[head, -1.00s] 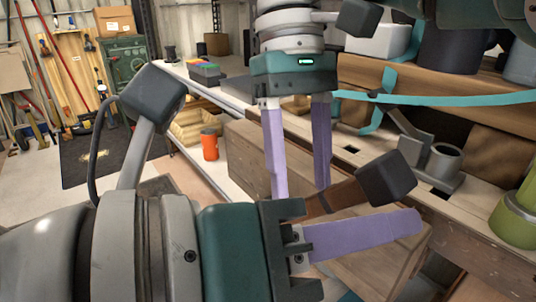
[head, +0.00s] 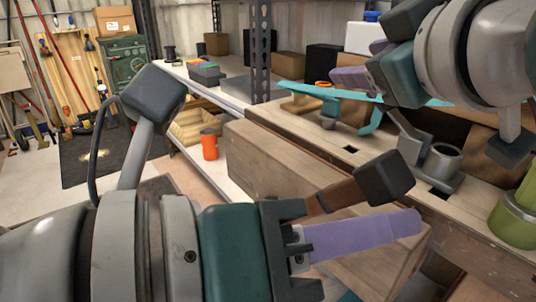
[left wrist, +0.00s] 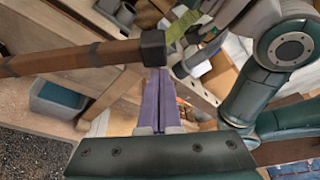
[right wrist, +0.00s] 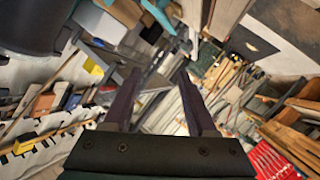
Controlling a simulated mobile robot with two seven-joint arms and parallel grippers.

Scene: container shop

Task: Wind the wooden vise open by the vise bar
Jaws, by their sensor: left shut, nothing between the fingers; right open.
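The wooden vise shows as a long pale wooden jaw block (head: 262,165) along the front of the workbench. The vise bar (head: 335,196) is a brown wooden rod with a black end cap (head: 385,178), and it slopes up to the right. It crosses the left wrist view (left wrist: 75,60), with its cap near my fingertips. My left gripper (head: 415,222) is shut and empty, its purple fingers beside and below the bar; contact cannot be told. My right gripper (head: 352,72) is open and empty, high over the bench and away from the bar. The vise screw is hidden.
An orange cup (head: 209,145) stands on the lower shelf. A metal post (head: 260,50) rises behind.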

